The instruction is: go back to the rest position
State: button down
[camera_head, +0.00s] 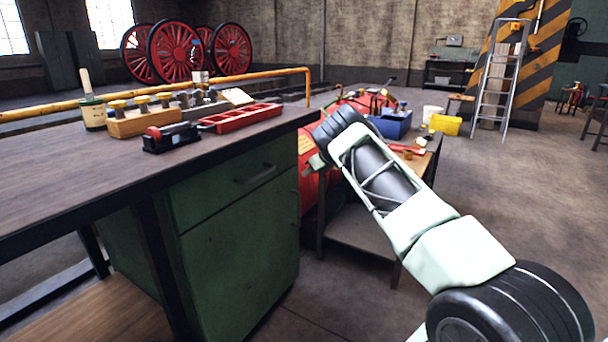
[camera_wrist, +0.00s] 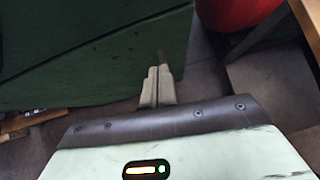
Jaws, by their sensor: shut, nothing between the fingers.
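My gripper (camera_wrist: 158,78) shows in the wrist view with its two pale fingers together and nothing between them. It hangs over the floor beside the green cabinet (camera_wrist: 80,50) of the workbench. In the head view my pale green arm reaches from the lower right up to the right end of the workbench (camera_head: 70,165). The green cabinet (camera_head: 240,240) under the bench is just left of the arm.
A wooden bolt rack (camera_head: 150,122), a red tray (camera_head: 240,118) and a brush in a pot (camera_head: 93,112) stand on the bench. A low table (camera_head: 428,160) with a blue box (camera_head: 390,124) is behind my arm. A red cylinder (camera_wrist: 232,12) is near the gripper.

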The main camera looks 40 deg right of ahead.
jog(key=v, duration=0.7)
jog(key=shift+d+p, duration=0.35)
jog(key=shift+p, duration=0.05)
